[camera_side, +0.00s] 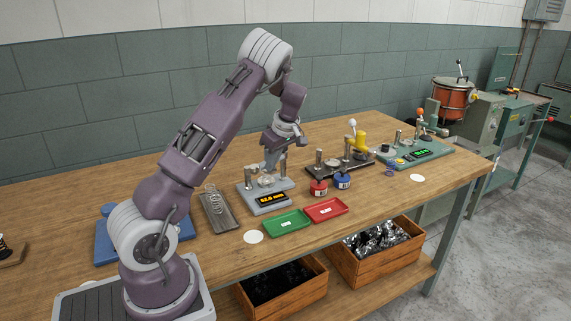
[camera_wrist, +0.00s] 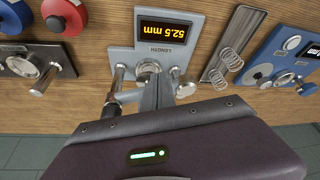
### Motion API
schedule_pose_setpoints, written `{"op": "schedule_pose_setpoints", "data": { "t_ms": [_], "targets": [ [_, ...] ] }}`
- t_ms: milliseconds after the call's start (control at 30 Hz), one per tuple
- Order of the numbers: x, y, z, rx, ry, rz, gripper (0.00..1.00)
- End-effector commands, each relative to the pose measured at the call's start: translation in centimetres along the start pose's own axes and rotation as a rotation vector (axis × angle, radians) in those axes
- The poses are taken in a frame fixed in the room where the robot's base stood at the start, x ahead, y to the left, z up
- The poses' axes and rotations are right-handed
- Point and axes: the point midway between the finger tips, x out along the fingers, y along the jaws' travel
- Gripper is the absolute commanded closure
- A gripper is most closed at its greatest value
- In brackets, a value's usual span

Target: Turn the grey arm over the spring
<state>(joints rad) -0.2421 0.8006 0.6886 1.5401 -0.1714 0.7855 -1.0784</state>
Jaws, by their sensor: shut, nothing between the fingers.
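The grey length gauge (camera_side: 268,205) stands on the bench and its display reads 52.5 mm. It also shows in the wrist view (camera_wrist: 195,50), with a round metal seat (camera_wrist: 148,68) between a left post (camera_wrist: 118,78) and a right metal post (camera_wrist: 184,86). My gripper (camera_side: 270,167) is shut and empty, pointing down over the gauge. In the wrist view my fingers (camera_wrist: 157,90) are between the posts and partly cover the seat. I cannot clearly make out the grey arm or a spring in the gauge; my fingers hide part of it.
A grey tray (camera_side: 222,221) with loose springs lies left of the gauge. A green tray (camera_side: 287,223) and a red tray (camera_side: 326,210) lie in front. A dark fixture (camera_side: 335,167) stands to the right, with a red pot (camera_side: 318,188) and a blue pot (camera_side: 342,181) nearby.

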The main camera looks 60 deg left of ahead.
Motion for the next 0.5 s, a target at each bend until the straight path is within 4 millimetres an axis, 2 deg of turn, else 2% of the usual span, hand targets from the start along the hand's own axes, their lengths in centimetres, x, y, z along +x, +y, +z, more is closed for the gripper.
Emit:
{"op": "schedule_pose_setpoints", "data": {
  "t_ms": [300, 500],
  "targets": [
    [0.8, -0.6, -2.1, 0.208, 0.0, 0.085, 1.0],
    [1.1, -0.7, -2.8, 0.227, 0.0, 0.092, 1.0]
  ]
}}
